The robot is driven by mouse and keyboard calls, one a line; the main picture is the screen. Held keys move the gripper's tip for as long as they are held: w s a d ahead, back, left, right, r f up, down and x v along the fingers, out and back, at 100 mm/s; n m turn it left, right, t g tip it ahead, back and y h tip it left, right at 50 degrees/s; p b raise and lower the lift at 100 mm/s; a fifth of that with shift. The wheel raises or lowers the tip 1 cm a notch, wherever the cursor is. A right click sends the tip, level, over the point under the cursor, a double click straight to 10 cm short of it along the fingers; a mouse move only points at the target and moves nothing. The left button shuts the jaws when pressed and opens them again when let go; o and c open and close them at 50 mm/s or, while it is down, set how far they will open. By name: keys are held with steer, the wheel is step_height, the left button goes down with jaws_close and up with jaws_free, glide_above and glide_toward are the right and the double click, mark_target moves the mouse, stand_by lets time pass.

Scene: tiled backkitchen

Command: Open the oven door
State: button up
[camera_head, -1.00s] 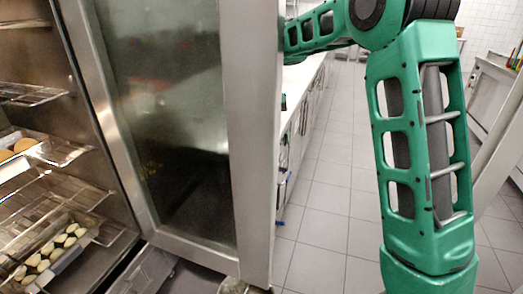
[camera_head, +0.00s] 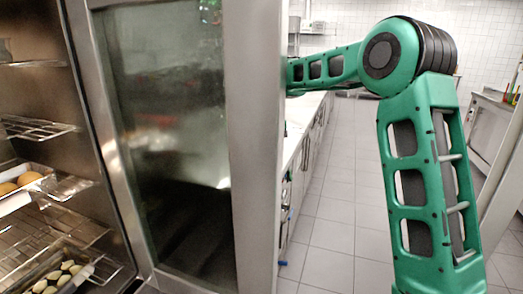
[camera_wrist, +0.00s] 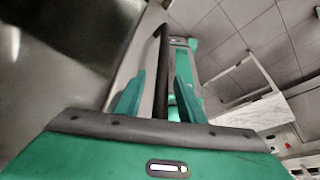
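The oven door (camera_head: 255,150) is a steel frame with a dark glass pane (camera_head: 170,150). It stands swung open, away from the oven's interior at the left of the head view. In the wrist view, a dark bar handle (camera_wrist: 161,75) runs along the door's steel frame. My gripper (camera_wrist: 156,85) has its two green fingers on either side of this handle, with gaps showing between fingers and bar. The fingers look apart, not clamped. In the head view the door hides my gripper and the handle.
Inside the oven are wire racks (camera_head: 35,128), with trays of round and pale food on them. A long counter (camera_head: 300,130) runs behind the door. The tiled floor (camera_head: 335,215) to the right is clear. Another steel counter (camera_head: 490,115) stands at far right.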

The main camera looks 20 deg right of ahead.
steer(key=v, duration=0.7)
steer(key=shift+r, duration=0.25)
steer(key=shift+w, duration=0.15)
steer(key=s+d+f+n+t, duration=0.1)
steer(key=s+d+f+n, duration=0.4)
steer(key=s+n, duration=0.5)
steer(key=s+d+f+n+t, duration=0.2)
steer(key=s+d+f+n, duration=0.2)
steer(key=s+d+n, duration=0.6)
steer(key=s+d+f+n+t, duration=0.1)
steer(key=s+d+f+n, duration=0.4)
steer(key=s+n, duration=0.5)
steer(key=s+d, duration=0.2)
steer(key=s, duration=0.2)
steer(key=shift+d+f+n+t, duration=0.2)
steer(key=shift+f+n+t, duration=0.1)
steer(key=shift+f, duration=0.05)
steer(key=shift+s+f, duration=0.1)
steer(key=shift+s, duration=0.1)
steer(key=shift+c, duration=0.6)
